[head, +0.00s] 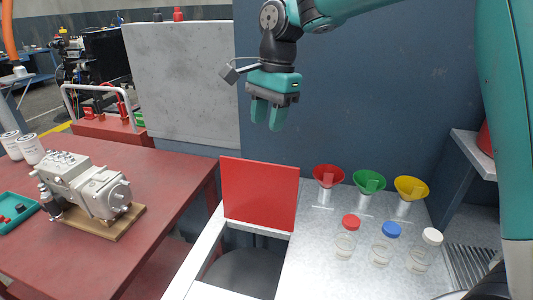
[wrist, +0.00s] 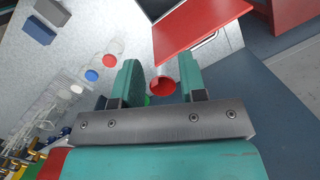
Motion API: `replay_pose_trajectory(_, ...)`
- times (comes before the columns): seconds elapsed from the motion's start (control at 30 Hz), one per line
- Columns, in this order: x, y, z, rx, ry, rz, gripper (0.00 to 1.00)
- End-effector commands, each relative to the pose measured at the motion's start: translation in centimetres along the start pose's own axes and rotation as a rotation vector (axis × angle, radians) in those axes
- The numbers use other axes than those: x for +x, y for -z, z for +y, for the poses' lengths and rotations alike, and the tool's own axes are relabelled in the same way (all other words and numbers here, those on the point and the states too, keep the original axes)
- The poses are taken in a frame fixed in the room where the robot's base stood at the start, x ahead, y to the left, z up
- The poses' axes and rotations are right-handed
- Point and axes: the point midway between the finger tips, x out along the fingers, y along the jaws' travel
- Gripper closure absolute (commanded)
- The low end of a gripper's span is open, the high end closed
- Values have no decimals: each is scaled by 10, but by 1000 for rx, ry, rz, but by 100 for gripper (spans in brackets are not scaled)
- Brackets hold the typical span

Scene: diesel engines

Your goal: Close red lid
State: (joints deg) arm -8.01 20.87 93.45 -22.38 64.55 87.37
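The red lid (head: 260,192) is a flat square panel standing raised, tilted up at the back of a white-rimmed opening (head: 207,245) with a dark inside. In the wrist view the red lid (wrist: 205,28) shows beyond the fingertips, at the top. My gripper (head: 267,122) hangs fingers down above the lid, well clear of it and in front of the blue wall. In the wrist view my gripper (wrist: 160,75) has its two green fingers apart, with nothing held between them.
Red, green and yellow funnels (head: 369,181) stand on the grey counter right of the lid. Bottles with red, blue and white caps (head: 384,242) stand in front of them. A red table (head: 150,170) on the left bears a metal engine part (head: 85,185). A grey panel (head: 185,80) stands behind.

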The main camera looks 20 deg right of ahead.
Motion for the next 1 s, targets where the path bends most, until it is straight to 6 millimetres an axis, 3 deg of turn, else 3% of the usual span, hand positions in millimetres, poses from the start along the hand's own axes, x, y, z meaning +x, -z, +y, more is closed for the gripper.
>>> replay_pose_trajectory(0.03,-5,20,-22,176,-17,13,62)
replay_pose_trajectory(0.2,-1,71,-65,717,-45,67,62)
replay_pose_trajectory(0.4,6,101,-86,1066,-51,107,62)
replay_pose_trajectory(0.67,33,106,-87,1138,-52,115,62)
replay_pose_trajectory(1.0,104,110,-79,1135,-55,116,62)
